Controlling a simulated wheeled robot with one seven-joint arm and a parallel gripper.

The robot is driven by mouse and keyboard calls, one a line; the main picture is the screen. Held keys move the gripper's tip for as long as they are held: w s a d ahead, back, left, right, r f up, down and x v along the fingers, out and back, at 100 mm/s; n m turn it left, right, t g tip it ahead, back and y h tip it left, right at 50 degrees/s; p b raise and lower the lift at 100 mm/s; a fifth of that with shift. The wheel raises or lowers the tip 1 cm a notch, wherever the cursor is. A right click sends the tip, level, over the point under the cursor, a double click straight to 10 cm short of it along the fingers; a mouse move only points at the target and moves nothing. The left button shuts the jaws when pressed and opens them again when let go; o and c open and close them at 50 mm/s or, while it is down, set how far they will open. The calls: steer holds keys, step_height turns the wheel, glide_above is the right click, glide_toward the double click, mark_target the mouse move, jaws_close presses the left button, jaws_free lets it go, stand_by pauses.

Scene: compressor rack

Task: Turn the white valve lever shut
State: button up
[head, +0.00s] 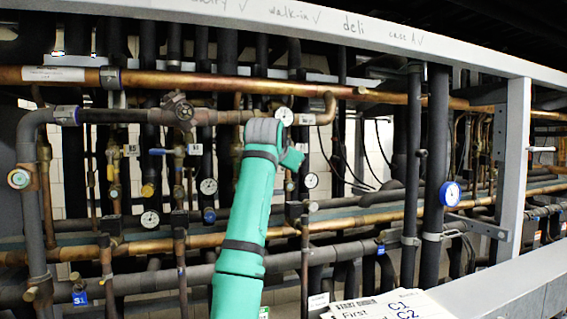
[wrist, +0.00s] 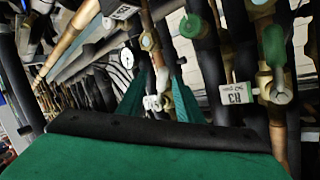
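My gripper (wrist: 159,76) shows in the wrist view as two green fingers standing apart, with nothing held between them. Beyond the gap are a copper pipe and a white tag (wrist: 152,102). In the head view my gripper (head: 292,158) is in front of the pipe rack, its fingers mostly hidden by my green arm. I cannot clearly make out the white valve lever. A small white bar (head: 540,149) sticks out beside the white post at the far right, but I cannot tell whether it is the lever. In the wrist view a pale-capped valve fitting (wrist: 281,92) is to the right.
Copper and black pipes crowd the rack, with round gauges (head: 208,186) and a blue gauge (head: 449,194). A white upright post (head: 516,160) stands at right. Papers (head: 390,306) lie at the front.

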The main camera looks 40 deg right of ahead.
steer(key=shift+a+r, duration=0.1)
steer(key=shift+r, duration=0.05)
steer(key=v, duration=1)
steer(key=shift+s+a, duration=0.25)
steer(key=shift+c, duration=0.6)
